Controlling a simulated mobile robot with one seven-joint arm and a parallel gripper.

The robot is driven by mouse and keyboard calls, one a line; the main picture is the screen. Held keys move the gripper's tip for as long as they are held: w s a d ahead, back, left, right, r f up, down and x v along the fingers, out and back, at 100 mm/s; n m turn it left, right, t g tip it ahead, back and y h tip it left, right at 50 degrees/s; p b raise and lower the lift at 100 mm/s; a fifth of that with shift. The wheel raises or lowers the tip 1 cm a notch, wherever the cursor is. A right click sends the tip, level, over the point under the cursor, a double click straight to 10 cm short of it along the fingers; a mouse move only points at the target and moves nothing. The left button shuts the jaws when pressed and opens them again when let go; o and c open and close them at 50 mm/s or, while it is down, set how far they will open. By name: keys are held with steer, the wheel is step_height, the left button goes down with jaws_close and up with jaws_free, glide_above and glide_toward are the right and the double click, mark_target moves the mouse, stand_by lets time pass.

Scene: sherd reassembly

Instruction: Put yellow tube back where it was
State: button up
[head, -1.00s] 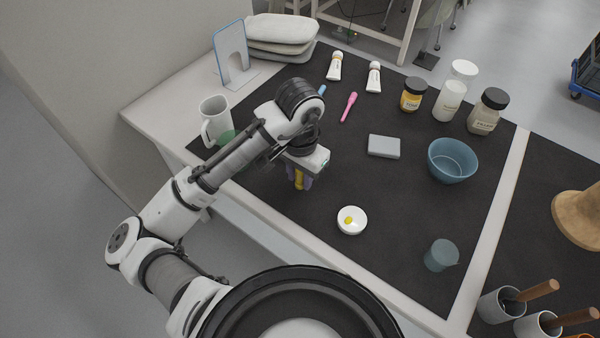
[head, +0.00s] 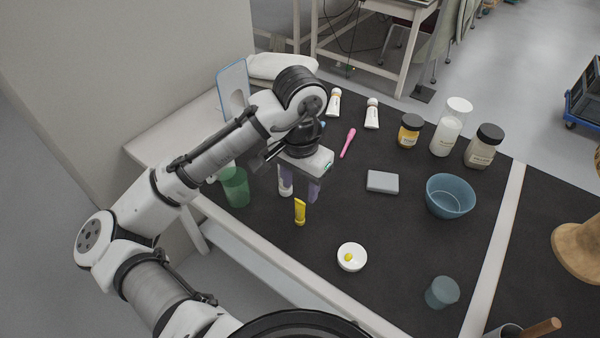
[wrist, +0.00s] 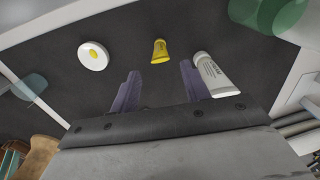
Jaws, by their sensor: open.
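The yellow tube (head: 299,211) appears to stand upright on the black mat, near the mat's front left edge. It also shows in the wrist view (wrist: 160,52), beyond the gap between the fingers. My gripper (head: 300,188) is open and empty, with its purple fingers apart above and behind the tube in the head view. In the wrist view the fingers (wrist: 160,72) do not touch the yellow tube. A white tube (wrist: 212,74) is close beside the right finger in the wrist view; in the head view it is partly hidden behind my gripper.
A green cup (head: 235,188) stands left of the gripper. A white dish with a yellow blob (head: 352,264) lies to the front right. A grey block (head: 382,181), a blue bowl (head: 450,196) and a grey-green cup (head: 441,292) are farther right. Mat between them is clear.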

steer(key=shift+r, duration=1.25)
